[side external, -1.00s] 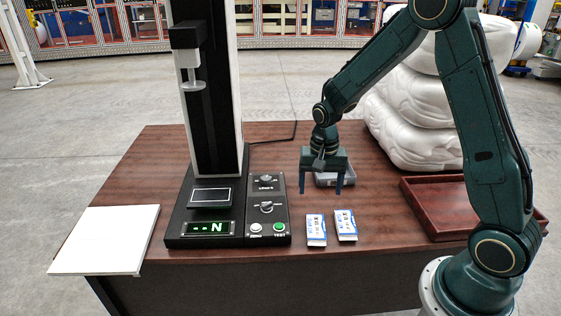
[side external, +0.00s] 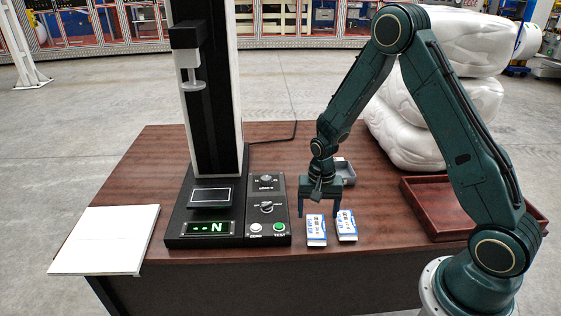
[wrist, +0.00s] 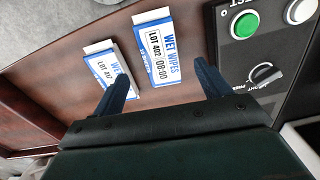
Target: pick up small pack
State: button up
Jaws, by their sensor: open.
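Two white-and-blue wet wipes packs lie near the table's front edge. The left pack (side external: 316,230) also shows in the wrist view (wrist: 160,52), with "LOT 402 08:00" on its label. The right pack (side external: 347,226) shows at the left in the wrist view (wrist: 107,72), tilted, its lot number less clear. My gripper (side external: 318,213) is open and empty, pointing down just behind and above the left pack. In the wrist view its fingers (wrist: 161,74) straddle the line of the "LOT 402" pack; the left finger is close to the other pack.
A tester with a tall column and a button panel (side external: 267,207) stands just left of the packs. A reddish-brown tray (side external: 412,192) is to the right. A small grey tray (side external: 345,172) sits behind my gripper. A white board (side external: 105,238) lies at the left edge.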

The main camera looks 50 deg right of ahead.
aim_at(316, 225)
jog(key=shift+a+f, duration=0.1)
jog(key=shift+f, duration=2.5)
jog(key=c, duration=1.1)
jog(key=shift+r, duration=0.1)
notch_tip(316, 225, up, 20)
jog(key=shift+f, duration=0.1)
